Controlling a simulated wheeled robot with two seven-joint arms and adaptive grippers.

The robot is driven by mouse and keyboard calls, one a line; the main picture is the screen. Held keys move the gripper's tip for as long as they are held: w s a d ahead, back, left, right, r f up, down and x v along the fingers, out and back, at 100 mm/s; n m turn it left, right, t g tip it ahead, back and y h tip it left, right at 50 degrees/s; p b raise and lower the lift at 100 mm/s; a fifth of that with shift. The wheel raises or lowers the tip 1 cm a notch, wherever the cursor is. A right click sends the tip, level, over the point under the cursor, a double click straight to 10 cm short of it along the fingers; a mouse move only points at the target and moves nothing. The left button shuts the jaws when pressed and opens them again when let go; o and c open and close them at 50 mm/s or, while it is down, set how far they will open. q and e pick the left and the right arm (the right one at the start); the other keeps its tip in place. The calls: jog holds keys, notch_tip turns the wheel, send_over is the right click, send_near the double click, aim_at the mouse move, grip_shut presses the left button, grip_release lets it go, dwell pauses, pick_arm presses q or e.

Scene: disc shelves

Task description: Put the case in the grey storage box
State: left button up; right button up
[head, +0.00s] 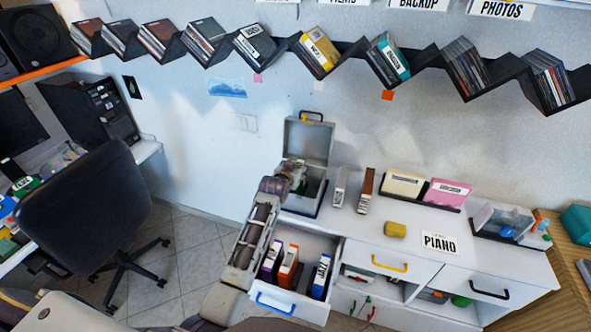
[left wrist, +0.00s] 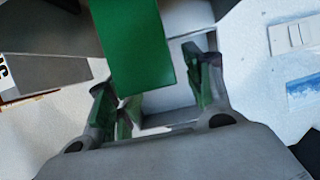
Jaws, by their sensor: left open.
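The grey storage box (head: 309,142) stands on the white cabinet near the wall with its lid raised. My left gripper (head: 297,180) is at the front left of its opening and hides part of the inside. In the left wrist view, my left gripper (left wrist: 157,85) is open. A green case (left wrist: 132,45) shows just ahead of and partly between its fingers. I cannot tell whether the case touches a finger or what it rests on. The case is not clear in the head view. My right gripper is not in view.
An open drawer (head: 284,299) with several upright cases lies below the box, beside my left arm. Two upright cases (head: 366,190) stand right of the box. A yellow block (head: 395,229) and a PIANO sign (head: 440,243) lie further right. A zigzag disc shelf (head: 350,53) runs above.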

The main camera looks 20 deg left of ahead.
pick_arm(q)
jog(key=shift+s+r, duration=0.1)
jog(key=shift+r, duration=0.05)
jog(key=v, duration=1.1)
jog(key=shift+s+r+b, duration=0.2)
jog(key=shift+s+b, duration=0.15)
jog(key=shift+b, duration=0.05)
jog(key=shift+s+f, duration=0.1)
dwell(0.6)
